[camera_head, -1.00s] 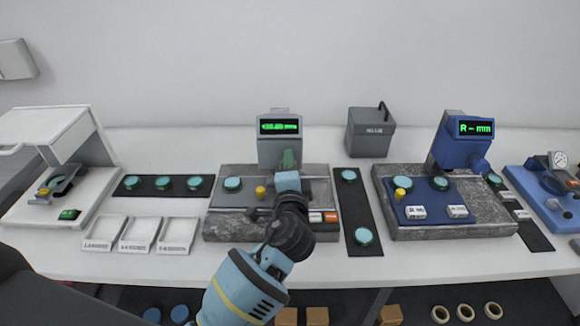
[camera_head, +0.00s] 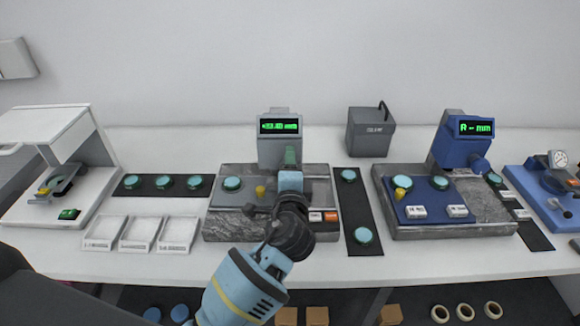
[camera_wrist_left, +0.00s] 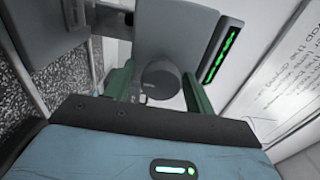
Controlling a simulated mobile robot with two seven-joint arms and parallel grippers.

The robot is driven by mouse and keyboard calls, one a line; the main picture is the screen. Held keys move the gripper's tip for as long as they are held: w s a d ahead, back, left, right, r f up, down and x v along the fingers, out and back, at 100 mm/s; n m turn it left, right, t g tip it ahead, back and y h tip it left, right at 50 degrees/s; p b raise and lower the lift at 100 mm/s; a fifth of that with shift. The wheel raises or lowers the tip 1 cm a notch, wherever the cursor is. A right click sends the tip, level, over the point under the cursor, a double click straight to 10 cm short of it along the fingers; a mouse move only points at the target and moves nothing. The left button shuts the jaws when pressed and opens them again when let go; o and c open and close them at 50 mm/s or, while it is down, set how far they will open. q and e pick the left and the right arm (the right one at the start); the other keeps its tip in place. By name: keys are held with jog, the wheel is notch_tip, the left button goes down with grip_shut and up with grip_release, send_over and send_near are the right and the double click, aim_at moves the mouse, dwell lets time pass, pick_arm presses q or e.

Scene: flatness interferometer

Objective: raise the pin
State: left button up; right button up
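In the head view the middle gauge (camera_head: 275,152) has a grey head with a green digital display (camera_head: 279,126) over a stone base. My left gripper (camera_head: 290,155) is raised at the front of this head, its green fingers pointing at it. In the left wrist view my left gripper (camera_wrist_left: 160,82) has its two green fingers apart, with a dark grey round part (camera_wrist_left: 160,78) between their tips. This may be the pin's knob. Contact on both sides is not clear. The pin's lower end is hidden behind my wrist. My right gripper is out of view.
A blue gauge (camera_head: 460,145) stands right, a grey box (camera_head: 371,132) behind. White trays (camera_head: 140,233) lie front left.

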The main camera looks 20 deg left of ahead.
pick_arm(q)
jog(key=shift+s, duration=0.1)
jog(key=v, duration=0.7)
jog(key=shift+s+b, duration=0.3)
jog(key=shift+b, duration=0.05)
jog(key=shift+d, duration=0.2)
